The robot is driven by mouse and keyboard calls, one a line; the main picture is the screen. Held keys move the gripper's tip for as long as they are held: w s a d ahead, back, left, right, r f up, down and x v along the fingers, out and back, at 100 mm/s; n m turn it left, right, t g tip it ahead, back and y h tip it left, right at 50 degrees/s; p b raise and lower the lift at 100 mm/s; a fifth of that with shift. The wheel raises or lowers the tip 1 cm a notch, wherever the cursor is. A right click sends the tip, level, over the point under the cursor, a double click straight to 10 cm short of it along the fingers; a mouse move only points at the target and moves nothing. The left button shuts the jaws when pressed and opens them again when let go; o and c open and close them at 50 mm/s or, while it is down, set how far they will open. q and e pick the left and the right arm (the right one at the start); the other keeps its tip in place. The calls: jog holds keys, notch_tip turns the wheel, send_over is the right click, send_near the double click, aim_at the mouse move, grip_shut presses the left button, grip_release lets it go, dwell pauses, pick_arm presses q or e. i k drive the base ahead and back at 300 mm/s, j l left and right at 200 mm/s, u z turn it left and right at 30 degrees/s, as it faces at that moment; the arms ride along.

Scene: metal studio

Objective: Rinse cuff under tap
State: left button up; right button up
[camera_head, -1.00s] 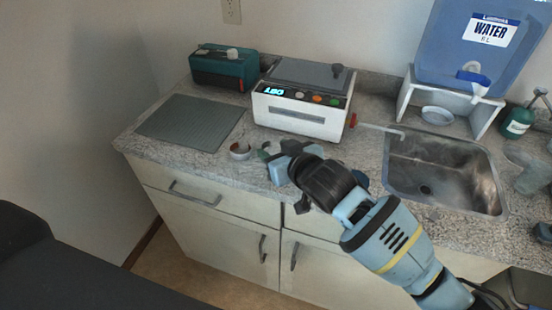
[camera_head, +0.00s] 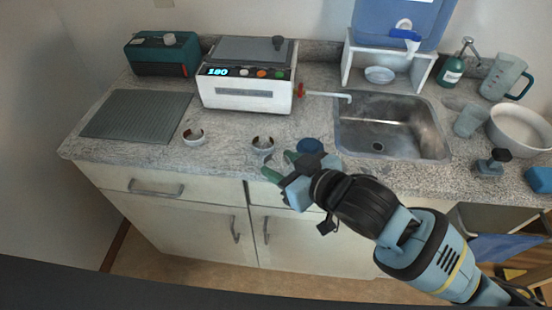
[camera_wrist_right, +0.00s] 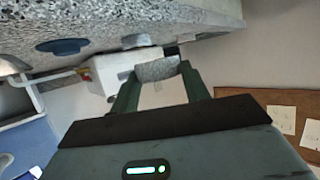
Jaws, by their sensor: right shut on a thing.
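My right gripper (camera_head: 282,168) is in front of the counter's front edge, with its green fingers pointing back toward the counter. In the right wrist view its two fingers (camera_wrist_right: 158,85) are shut on a grey curved band, which looks like a metal cuff (camera_wrist_right: 157,69). My left gripper is not in view.
A blue disc (camera_head: 310,146) lies behind the gripper. A ribbed mat (camera_head: 137,116) and a teal box (camera_head: 162,55) are at left. A blue water container (camera_head: 375,20) stands on a white stand behind the sink. A tumbler (camera_head: 470,120) and a white bowl (camera_head: 520,130) stand right of the sink.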

aim_at(401, 33)
jog(key=i+j+z, duration=0.5)
jog(key=j+z, duration=0.25)
jog(key=l, duration=0.15)
